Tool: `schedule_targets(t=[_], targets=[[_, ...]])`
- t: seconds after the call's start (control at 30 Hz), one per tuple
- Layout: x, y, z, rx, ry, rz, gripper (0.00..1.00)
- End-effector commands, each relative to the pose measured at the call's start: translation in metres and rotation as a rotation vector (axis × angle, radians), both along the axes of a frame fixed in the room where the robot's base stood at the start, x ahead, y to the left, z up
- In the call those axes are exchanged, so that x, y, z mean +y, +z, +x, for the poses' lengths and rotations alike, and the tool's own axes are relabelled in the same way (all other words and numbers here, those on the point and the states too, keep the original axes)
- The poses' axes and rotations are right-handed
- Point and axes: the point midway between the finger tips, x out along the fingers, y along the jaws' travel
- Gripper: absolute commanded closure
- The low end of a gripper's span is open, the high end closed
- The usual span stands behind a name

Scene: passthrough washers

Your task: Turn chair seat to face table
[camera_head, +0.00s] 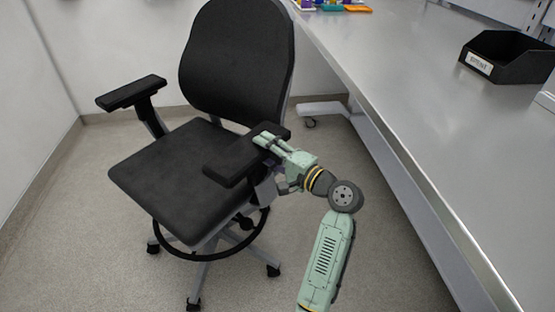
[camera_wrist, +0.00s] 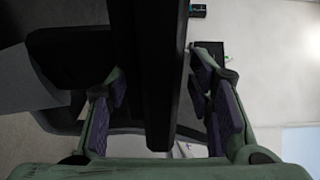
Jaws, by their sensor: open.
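The black office chair stands on the floor left of the table. Its seat (camera_head: 178,177) points to the lower left of the head view, and its tall backrest (camera_head: 238,62) is at the back. My gripper (camera_head: 266,143) is at the chair's right armrest (camera_head: 232,163), reaching it from the right. In the wrist view the armrest (camera_wrist: 150,95) runs between the two open fingers of my gripper (camera_wrist: 160,112), with a gap visible on each side. The grey table (camera_head: 405,85) runs along the right side. Whether any finger touches the armrest is unclear.
The chair's left armrest (camera_head: 132,92) stands near the left wall. A black bin (camera_head: 508,58) sits on the table, and coloured items (camera_head: 335,6) lie at its far end.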

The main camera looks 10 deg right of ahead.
Motion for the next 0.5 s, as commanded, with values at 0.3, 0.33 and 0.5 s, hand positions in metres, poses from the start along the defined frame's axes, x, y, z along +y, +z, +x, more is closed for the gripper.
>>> schedule_targets(t=[0.3, 0.33, 0.5], targets=[[-0.023, 0.000, -0.027, -0.001, 0.000, 0.001, 0.53], [-0.024, 0.000, -0.028, 0.000, 0.000, 0.000, 0.53], [-0.025, 0.000, -0.030, 0.000, 0.001, 0.000, 0.53]])
